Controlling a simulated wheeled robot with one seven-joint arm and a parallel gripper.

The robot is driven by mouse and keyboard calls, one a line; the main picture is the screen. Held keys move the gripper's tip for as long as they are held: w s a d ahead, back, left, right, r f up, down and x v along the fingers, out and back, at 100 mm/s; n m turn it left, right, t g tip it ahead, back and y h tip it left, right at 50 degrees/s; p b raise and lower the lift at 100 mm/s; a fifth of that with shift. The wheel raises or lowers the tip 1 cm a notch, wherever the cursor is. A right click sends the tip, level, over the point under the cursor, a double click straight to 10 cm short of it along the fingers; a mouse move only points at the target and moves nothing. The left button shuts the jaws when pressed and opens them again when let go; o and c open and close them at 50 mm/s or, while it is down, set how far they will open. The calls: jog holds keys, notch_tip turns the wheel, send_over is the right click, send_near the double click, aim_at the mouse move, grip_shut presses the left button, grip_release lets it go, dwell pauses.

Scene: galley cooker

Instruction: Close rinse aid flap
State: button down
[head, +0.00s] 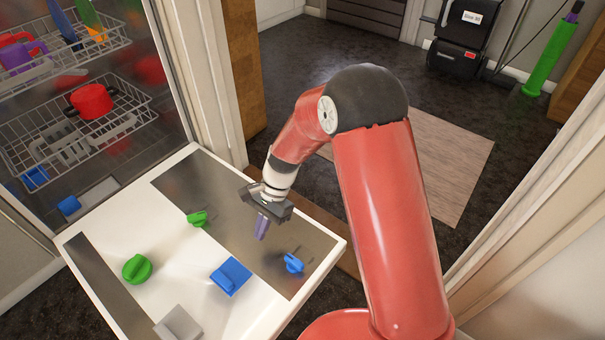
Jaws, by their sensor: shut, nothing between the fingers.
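The open dishwasher door (240,322) lies lowered as a white panel with grey metal areas. A blue square flap (231,276) with a raised ridge sits near its middle. A small blue piece (293,263) stands up to its right, and a small green piece (197,218) to its upper left. I cannot tell for certain which of these is the rinse aid flap. My gripper (261,237) is shut and empty, its purple fingers pointing down over the door between the two blue parts, nearer the small one. I see no clear contact with the door.
A round green cap (137,268) and a grey square part (178,324) are also on the door. Wire racks (70,145) with a red pot (91,101) stand inside the dishwasher. A rug (440,160) lies on the dark floor behind my arm.

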jog(key=w+d+r+n+t+p, duration=0.1)
jog(key=w+d+r+p, duration=0.1)
jog(key=d+r, duration=0.3)
jog(key=w+d+r+t+p, duration=0.1)
jog(key=d+r, duration=0.4)
jog(key=r, duration=0.8)
jog(key=shift+w+r+n+p, duration=0.25)
jog(key=shift+w+n+p, duration=0.15)
jog(key=shift+w+p, duration=0.25)
jog(key=s+d+r+n+t+h+p, duration=0.3)
jog(key=s+d+r+n+t+p, duration=0.2)
jog(key=s+d+r, duration=1.1)
notch_tip(320, 180, up, 4)
jog(key=s+t+p, duration=0.2)
jog(key=t, duration=0.1)
jog(key=shift+s+n+h, duration=0.25)
jog(key=shift+n+h, duration=0.05)
jog(key=shift+n, duration=0.1)
